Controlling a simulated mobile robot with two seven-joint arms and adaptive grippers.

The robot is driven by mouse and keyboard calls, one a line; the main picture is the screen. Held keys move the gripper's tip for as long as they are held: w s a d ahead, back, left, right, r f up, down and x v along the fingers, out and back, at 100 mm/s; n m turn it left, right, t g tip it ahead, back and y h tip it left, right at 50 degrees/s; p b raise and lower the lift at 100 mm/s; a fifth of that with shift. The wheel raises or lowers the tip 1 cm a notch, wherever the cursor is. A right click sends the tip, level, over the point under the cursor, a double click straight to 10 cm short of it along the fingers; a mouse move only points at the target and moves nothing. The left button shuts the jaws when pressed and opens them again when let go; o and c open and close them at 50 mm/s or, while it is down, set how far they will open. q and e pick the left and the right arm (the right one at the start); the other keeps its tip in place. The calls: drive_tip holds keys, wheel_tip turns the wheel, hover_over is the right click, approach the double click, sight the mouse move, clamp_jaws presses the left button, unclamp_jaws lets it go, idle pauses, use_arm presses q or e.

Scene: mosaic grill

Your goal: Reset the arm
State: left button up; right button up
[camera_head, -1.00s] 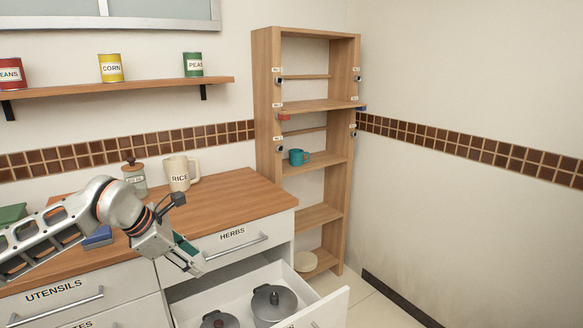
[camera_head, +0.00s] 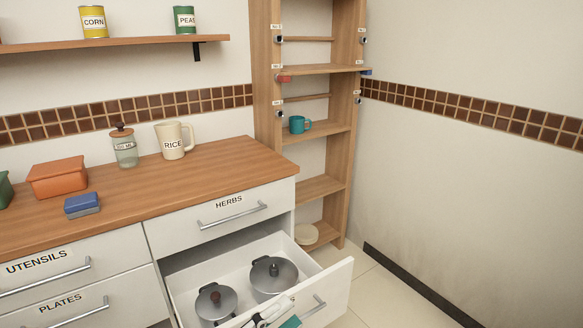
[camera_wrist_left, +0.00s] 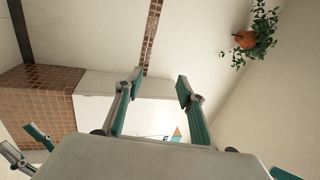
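My left gripper (camera_head: 275,317) shows only in part at the bottom edge of the head view, in front of the open drawer. In the left wrist view its two teal-padded fingers (camera_wrist_left: 160,85) stand apart with nothing between them. Another pair of teal-padded fingers (camera_wrist_left: 26,146), which I take for my right gripper, is at the lower left of the wrist view. Its fingers are apart and look empty. The right gripper is not in the head view.
The drawer (camera_head: 341,288) under HERBS is open and holds two grey lidded pots (camera_head: 274,277). The counter (camera_head: 225,160) bears a RICE pitcher (camera_head: 173,143), a jar (camera_head: 124,150), an orange box (camera_head: 57,179) and a blue sponge (camera_head: 82,205). A wooden shelf unit (camera_head: 268,100) stands behind.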

use_arm(q)
drive_tip(key=s+a+f+n+t+y+b, duration=0.1)
drive_tip(key=s+a+f+n+t+y, duration=0.1)
drive_tip(key=a+f+n+y, duration=0.45)
drive_tip(key=s+a+f+n+t+y+b, duration=0.15)
drive_tip(key=a+f+n+y, duration=0.25)
drive_tip(key=f+n, duration=0.55)
drive_tip(key=s+a+f+n+g+y+b, duration=0.1)
drive_tip(key=s+a+f+n+g+y, duration=0.1)
drive_tip(key=s+a+f+n, duration=0.25)
drive_tip(key=s+a+f+n+g+y, duration=0.2)
drive_tip(key=s+f+n, duration=0.1)
drive_tip(key=s+f, duration=0.4)
drive_tip(key=shift+n+g+y, duration=0.25)
drive_tip(key=shift+n+g, duration=0.1)
drive_tip(key=r+p, duration=0.1)
drive_tip(key=p, duration=0.3)
drive_tip(key=s+a+r+p, duration=0.1)
drive_tip(key=r+p, duration=0.1)
drive_tip(key=p, duration=0.3)
drive_tip(key=s+r+p, duration=0.1)
drive_tip(key=p, duration=0.4)
drive_tip(key=shift+a+r, duration=0.2)
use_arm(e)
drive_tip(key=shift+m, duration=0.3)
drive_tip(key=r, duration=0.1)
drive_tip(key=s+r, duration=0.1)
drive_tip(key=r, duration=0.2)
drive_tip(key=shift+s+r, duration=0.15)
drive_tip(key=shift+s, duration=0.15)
